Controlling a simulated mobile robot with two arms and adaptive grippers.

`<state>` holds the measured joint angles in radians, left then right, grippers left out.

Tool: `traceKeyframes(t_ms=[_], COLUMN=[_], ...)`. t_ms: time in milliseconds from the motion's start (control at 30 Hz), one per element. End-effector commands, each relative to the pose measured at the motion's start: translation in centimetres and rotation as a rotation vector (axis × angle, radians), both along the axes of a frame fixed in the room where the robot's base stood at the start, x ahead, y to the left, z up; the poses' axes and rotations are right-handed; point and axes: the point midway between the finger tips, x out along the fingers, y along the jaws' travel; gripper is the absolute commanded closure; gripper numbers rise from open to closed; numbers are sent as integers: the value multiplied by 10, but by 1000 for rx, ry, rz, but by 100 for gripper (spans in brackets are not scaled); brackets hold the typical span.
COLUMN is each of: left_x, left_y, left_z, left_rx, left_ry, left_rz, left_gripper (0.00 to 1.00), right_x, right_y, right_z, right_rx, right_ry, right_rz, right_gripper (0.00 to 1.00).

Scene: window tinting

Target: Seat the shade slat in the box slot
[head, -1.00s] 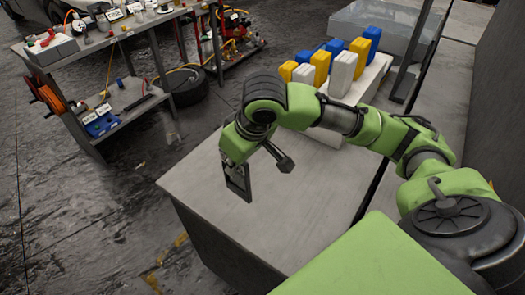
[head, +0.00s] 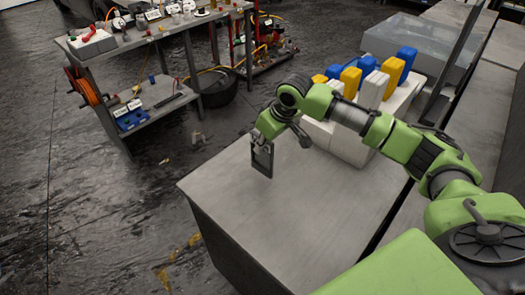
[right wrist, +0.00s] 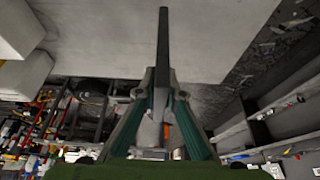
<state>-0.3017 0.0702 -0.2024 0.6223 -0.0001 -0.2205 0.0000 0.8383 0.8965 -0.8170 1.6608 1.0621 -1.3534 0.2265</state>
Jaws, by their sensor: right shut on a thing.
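My right gripper (head: 263,143) is shut on a thin dark slat (head: 262,161), held upright with its lower part hanging down above the grey bench top. In the right wrist view the slat (right wrist: 163,45) shows edge-on as a narrow dark bar, pinched between the fingertips of the gripper (right wrist: 160,86). I cannot make out a slot in either view. A white box-like block (head: 350,146) stands on the bench to the right of the gripper, partly behind my right arm. My left gripper is not in view.
Several blue, yellow and white blocks (head: 372,90) stand in a row at the back of the bench (head: 290,215). A clear bin (head: 425,42) lies beyond. A tool cart (head: 150,98) stands on the floor at the left. The front of the bench top is clear.

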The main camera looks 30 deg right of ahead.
Motion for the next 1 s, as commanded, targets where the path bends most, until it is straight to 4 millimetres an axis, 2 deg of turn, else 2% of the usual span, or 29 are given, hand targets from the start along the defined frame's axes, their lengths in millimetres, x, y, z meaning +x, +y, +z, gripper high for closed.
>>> traceKeyframes(t_ms=[133,333,700,733,800,1000], left_x=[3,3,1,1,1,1], left_y=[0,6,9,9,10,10], left_z=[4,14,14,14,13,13], left_rx=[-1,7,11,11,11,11], left_ry=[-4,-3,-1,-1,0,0], left_rz=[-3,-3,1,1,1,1], left_gripper=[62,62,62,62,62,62], right_x=[7,6,6,6,6,6], right_y=[-4,-4,-3,-3,-3,-3], right_z=[-11,-36,-41,-42,-41,-41], right_rx=[-1,-1,0,0,-1,-1], right_ry=[3,1,-1,-1,-1,-1], right_rz=[-1,0,1,1,1,1], right_gripper=[100,100,100,88,74,74])
